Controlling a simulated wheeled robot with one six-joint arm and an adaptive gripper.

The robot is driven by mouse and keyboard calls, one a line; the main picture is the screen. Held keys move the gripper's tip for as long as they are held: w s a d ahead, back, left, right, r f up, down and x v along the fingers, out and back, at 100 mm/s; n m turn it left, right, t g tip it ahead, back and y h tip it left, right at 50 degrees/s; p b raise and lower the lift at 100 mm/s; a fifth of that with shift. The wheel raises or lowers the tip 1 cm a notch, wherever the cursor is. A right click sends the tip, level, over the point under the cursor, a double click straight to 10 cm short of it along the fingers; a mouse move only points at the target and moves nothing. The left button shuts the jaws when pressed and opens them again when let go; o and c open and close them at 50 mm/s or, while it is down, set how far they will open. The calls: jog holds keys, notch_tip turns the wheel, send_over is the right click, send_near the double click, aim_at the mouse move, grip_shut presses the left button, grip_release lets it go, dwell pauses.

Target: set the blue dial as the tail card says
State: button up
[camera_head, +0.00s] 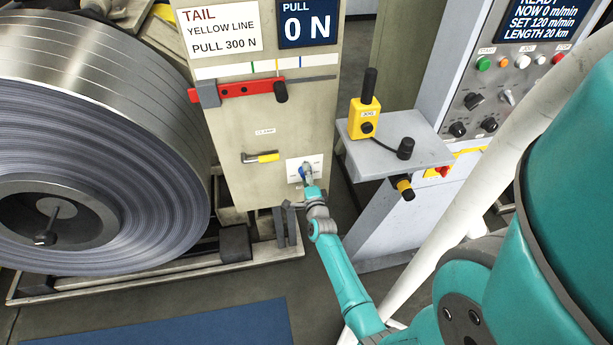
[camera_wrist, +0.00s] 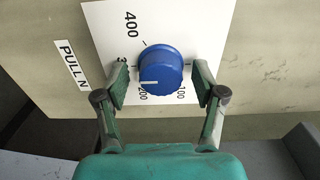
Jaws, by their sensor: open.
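The tail card (camera_head: 220,30) reads TAIL, YELLOW LINE, PULL 300 N. The blue dial (camera_wrist: 163,68) sits on a white scale plate (camera_wrist: 196,20) and also shows in the head view (camera_head: 304,171), partly hidden by my gripper. In the wrist view its white mark points left; the exact setting is hard to tell. The 400, 200 and 100 labels show, and a label starting with 3 is mostly hidden by the left finger. My gripper (camera_wrist: 161,86) is open, with one finger on each side of the dial; contact is unclear. A display (camera_head: 306,22) reads PULL 0 N.
A large steel coil (camera_head: 100,130) stands at left. Above the dial are a yellow-handled clamp lever (camera_head: 261,157) and a red bar (camera_head: 235,90). A grey shelf (camera_head: 425,150) with a yellow gauge block (camera_head: 365,118) juts out at right.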

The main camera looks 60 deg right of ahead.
jog(key=shift+s+a, duration=0.1)
jog(key=v, duration=1.1)
jog(key=shift+s+a, duration=0.25)
jog(key=shift+a, duration=0.05)
jog(key=s+a+r+n+t+y, duration=0.25)
jog(key=s+a+n, duration=0.35)
jog(key=a, duration=0.6)
jog(key=s+a+r+n+t+y, duration=0.15)
jog(key=s+a+n+y, duration=0.25)
jog(key=a+n, duration=0.6)
jog(key=s+a+r+n+y, duration=0.7)
jog(key=s+a+r+n, duration=0.5)
jog(key=a+r, duration=0.1)
jog(key=shift+s+a+r+g, duration=0.4)
jog(key=shift+r, duration=0.4)
